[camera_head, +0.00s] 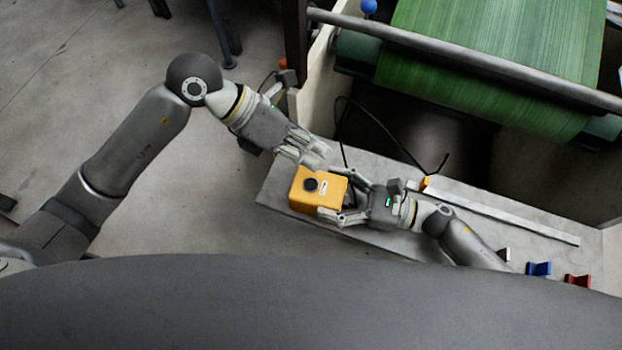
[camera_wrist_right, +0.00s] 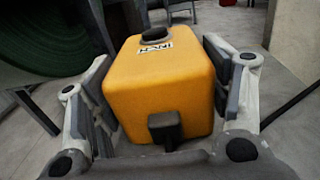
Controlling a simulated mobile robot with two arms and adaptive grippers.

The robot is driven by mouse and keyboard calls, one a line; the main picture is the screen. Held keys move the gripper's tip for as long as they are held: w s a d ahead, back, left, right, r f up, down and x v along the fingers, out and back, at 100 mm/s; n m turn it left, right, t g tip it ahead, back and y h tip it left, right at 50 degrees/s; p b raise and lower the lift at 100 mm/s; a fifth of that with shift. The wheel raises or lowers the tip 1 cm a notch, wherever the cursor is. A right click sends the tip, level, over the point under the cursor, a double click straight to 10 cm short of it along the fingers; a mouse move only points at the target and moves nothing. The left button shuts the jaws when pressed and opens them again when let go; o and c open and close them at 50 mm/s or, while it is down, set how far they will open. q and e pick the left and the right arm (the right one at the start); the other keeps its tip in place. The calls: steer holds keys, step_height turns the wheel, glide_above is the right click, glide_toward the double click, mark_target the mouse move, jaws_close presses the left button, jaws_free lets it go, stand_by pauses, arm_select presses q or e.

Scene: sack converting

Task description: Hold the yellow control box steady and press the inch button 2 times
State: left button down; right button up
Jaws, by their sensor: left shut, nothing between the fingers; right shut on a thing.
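The yellow control box (camera_head: 315,199) sits near the left end of the grey ledge, with a round black button (camera_head: 311,184) on its top. In the right wrist view the box (camera_wrist_right: 165,85) fills the middle, with an INCH label (camera_wrist_right: 154,50) next to the black button (camera_wrist_right: 157,34). My right gripper (camera_head: 345,202) is shut on the box from its right side, a finger on either side. My left gripper (camera_head: 322,160) is shut and empty just above and behind the box, its fingertips apart from the button in the picture.
The grey ledge (camera_head: 400,250) runs to the right, with a long pale bar (camera_head: 505,214) on it. Blue (camera_head: 539,268) and red (camera_head: 577,281) pieces stand at its right front. A black cable (camera_head: 385,130) loops behind the box. A green roll (camera_head: 480,90) lies beyond.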

mark_target(312, 178)
arm_select(q)
step_height(312, 178, up, 3)
steer(key=shift+r, duration=0.1)
stand_by(0.4)
steer(key=shift+f, duration=4.4)
steer(key=shift+f, duration=0.15)
steer(key=shift+f, duration=0.25)
